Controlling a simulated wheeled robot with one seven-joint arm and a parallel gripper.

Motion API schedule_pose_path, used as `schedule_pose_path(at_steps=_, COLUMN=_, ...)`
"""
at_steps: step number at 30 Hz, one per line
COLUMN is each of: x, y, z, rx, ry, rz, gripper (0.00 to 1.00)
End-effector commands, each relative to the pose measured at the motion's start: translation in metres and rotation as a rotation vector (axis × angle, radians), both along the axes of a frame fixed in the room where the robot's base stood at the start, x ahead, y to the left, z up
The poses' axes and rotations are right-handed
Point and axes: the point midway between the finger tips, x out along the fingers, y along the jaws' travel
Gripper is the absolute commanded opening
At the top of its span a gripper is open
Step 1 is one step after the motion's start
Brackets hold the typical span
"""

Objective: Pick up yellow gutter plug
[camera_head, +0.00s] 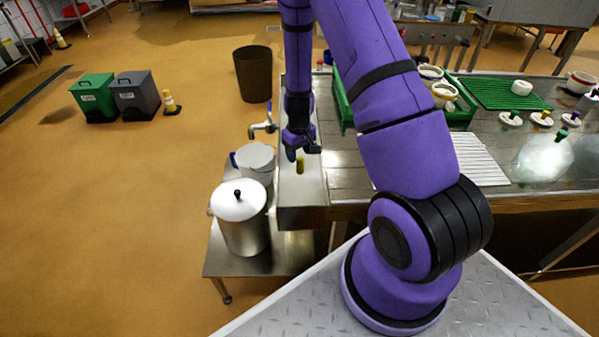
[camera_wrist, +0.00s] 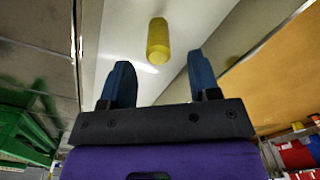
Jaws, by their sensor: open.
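The yellow gutter plug (camera_head: 300,165) stands in the steel gutter (camera_head: 303,190) at the left end of the table. In the wrist view the plug (camera_wrist: 158,42) shows as a yellow cylinder beyond my fingertips, roughly midway between them and a little apart from them. My gripper (camera_head: 296,155) hangs over the gutter close to the plug. In the wrist view my gripper (camera_wrist: 160,82) has its two dark blue fingers spread wide with nothing between them. The plug's lower end is hard to make out.
A lidded steel pot (camera_head: 240,225) and a pale bucket (camera_head: 256,163) stand on a low shelf left of the gutter. A tap (camera_head: 264,127) is by the gutter's left side. A green crate (camera_head: 340,100) with moulds sits right of my gripper. A brown bin (camera_head: 253,75) stands behind.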

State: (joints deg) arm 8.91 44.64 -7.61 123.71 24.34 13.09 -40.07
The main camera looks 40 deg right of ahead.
Motion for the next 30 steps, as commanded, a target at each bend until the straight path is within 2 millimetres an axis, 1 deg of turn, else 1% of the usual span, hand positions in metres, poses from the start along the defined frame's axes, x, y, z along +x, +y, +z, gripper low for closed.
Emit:
schedule_pose_path(at_steps=5, x=-0.001, y=-0.001, z=-0.012, rx=0.0, ry=0.001, rz=-0.001, gripper=0.56)
schedule_pose_path(at_steps=9, x=-0.003, y=-0.001, z=-0.032, rx=0.0, ry=0.002, rz=-0.001, gripper=0.56)
schedule_pose_path(at_steps=13, x=-0.003, y=-0.001, z=-0.047, rx=0.0, ry=0.0, rz=-0.001, gripper=0.56)
schedule_pose_path(at_steps=17, x=-0.003, y=-0.001, z=-0.053, rx=0.0, ry=-0.001, rz=0.0, gripper=0.56)
schedule_pose_path(at_steps=23, x=-0.003, y=-0.001, z=-0.054, rx=-0.001, ry=-0.001, rz=0.0, gripper=0.56)
schedule_pose_path(at_steps=24, x=-0.003, y=-0.001, z=-0.054, rx=-0.001, ry=-0.001, rz=0.0, gripper=0.54)
schedule_pose_path(at_steps=25, x=-0.003, y=-0.001, z=-0.054, rx=-0.001, ry=-0.001, rz=0.0, gripper=0.47)
schedule_pose_path(at_steps=26, x=-0.003, y=-0.001, z=-0.054, rx=-0.001, ry=-0.001, rz=0.0, gripper=0.4)
schedule_pose_path(at_steps=27, x=-0.003, y=-0.001, z=-0.053, rx=-0.001, ry=-0.001, rz=0.0, gripper=0.31)
schedule_pose_path(at_steps=29, x=-0.003, y=-0.001, z=-0.053, rx=-0.001, ry=-0.001, rz=0.0, gripper=0.17)
schedule_pose_path(at_steps=30, x=-0.003, y=-0.001, z=-0.053, rx=-0.001, ry=-0.001, rz=0.0, gripper=0.08)
